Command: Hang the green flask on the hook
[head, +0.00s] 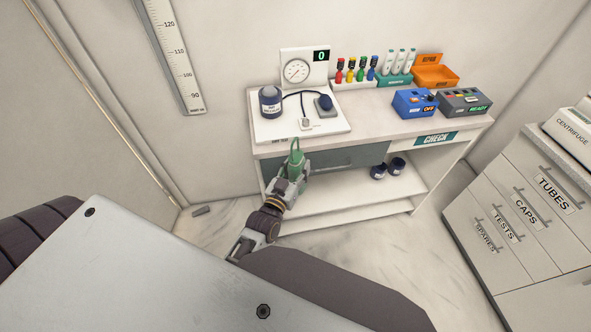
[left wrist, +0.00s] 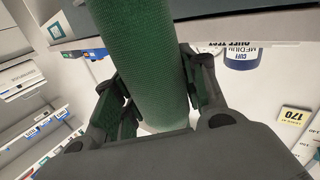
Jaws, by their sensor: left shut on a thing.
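The green flask (head: 297,160) is in my left gripper (head: 293,178), in front of the white bench's drawer in the head view. It stands roughly upright, with a slim upper part at the top. In the left wrist view the flask (left wrist: 145,55) fills the upper middle as a textured green cylinder, with the fingers of my left gripper (left wrist: 160,105) closed on both sides of it. I cannot make out a hook in either view. My right gripper is not in view.
Dark jars (head: 397,166) stand on the shelf below. A drawer cabinet (head: 520,210) is at the right.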

